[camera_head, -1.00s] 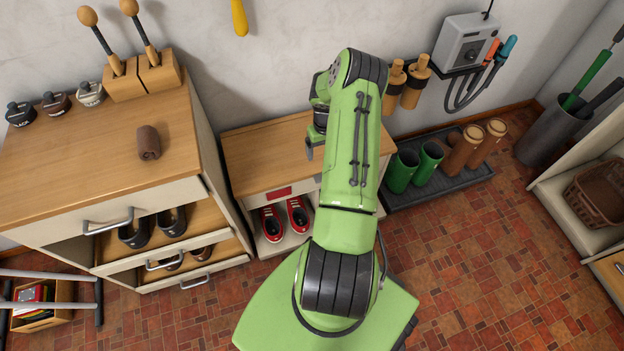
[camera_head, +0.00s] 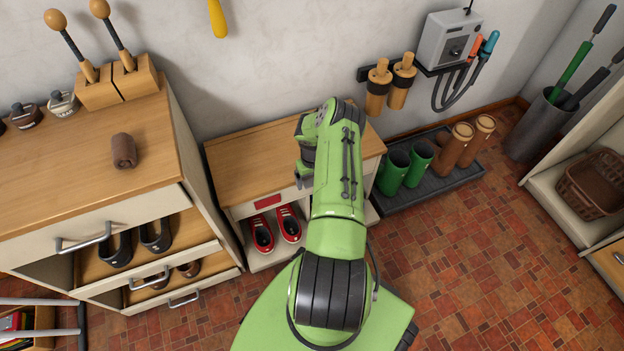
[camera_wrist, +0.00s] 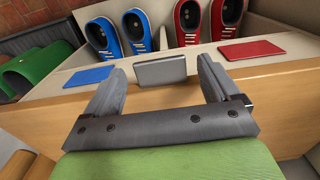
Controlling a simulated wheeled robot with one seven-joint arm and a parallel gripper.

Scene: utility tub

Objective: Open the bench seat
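The bench (camera_head: 240,165) has a wooden seat top and a pale front, and stands against the wall beside the drawer cabinet. Its seat looks closed. In the wrist view, a flat grey handle (camera_wrist: 162,71) sits on the pale front strip by the wooden seat edge (camera_wrist: 250,88), between a blue label (camera_wrist: 90,76) and a red label (camera_wrist: 252,49). My gripper (camera_wrist: 158,78) is open, its two fingers on either side of the handle, apart from it as far as I can see. In the head view my gripper (camera_head: 304,178) is above the bench's front edge, and my arm hides the bench's right part.
Red shoes (camera_head: 275,230) and blue shoes (camera_wrist: 120,32) stand in the bench's lower compartment. The drawer cabinet (camera_head: 190,150) is close on the left. Green boots (camera_head: 395,172) and brown boots stand on a dark tray (camera_head: 435,185) at right. The tiled floor (camera_head: 490,270) at right is clear.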

